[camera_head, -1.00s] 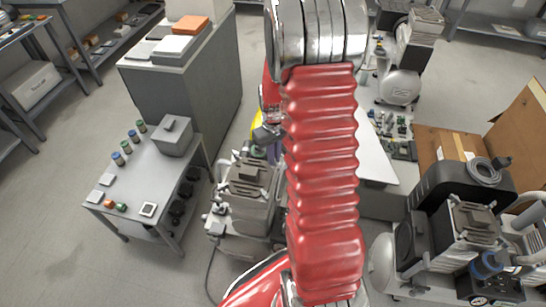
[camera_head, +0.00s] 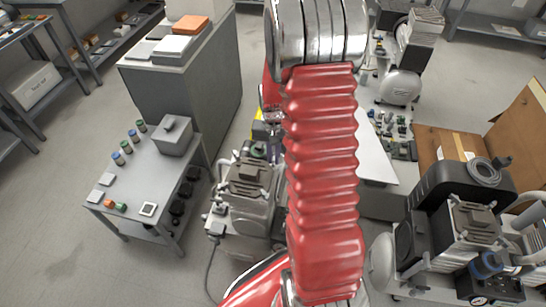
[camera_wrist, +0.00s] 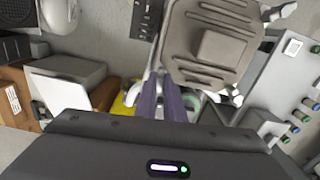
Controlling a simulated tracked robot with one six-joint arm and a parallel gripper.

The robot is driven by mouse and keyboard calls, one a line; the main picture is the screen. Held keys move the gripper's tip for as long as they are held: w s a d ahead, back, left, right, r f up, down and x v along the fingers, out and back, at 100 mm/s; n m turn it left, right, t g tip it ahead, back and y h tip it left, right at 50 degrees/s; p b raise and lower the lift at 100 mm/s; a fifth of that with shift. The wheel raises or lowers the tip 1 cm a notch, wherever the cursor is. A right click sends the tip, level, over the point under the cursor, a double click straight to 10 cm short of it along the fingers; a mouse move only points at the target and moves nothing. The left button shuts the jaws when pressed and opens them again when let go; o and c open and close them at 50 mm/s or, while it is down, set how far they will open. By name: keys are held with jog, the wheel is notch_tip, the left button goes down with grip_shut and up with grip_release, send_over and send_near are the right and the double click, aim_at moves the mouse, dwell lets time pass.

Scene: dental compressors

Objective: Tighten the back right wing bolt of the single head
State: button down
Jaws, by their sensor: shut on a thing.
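The single head (camera_head: 248,178) is a grey finned block with a raised square plate, on the compressor left of my arm. In the wrist view the head (camera_wrist: 215,45) fills the upper right, just beside my fingers. My gripper (camera_wrist: 164,82) has purple fingers, close together at the head's near left corner; they are shut on the wing bolt there, which the fingers mostly hide. In the head view my gripper (camera_head: 273,152) is small and partly hidden by my red arm, at the head's far right corner. Pale wing-shaped bolts show at other corners, one at lower right (camera_wrist: 237,97).
A grey side table (camera_head: 140,185) with coloured jars and a grey box (camera_head: 173,137) stands at left. A tall grey cabinet (camera_head: 180,85) is behind it. Another compressor (camera_head: 470,225) and cardboard boxes (camera_head: 447,147) are at right. A yellow item (camera_wrist: 125,100) lies beyond my fingers.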

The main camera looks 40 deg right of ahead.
jog(key=m, duration=0.5)
jog(key=shift+m, duration=2.5)
jog(key=c, duration=1.9)
grip_release()
jog(key=shift+o, duration=0.2)
notch_tip(320, 180, up, 14)
jog(key=shift+f, duration=0.15)
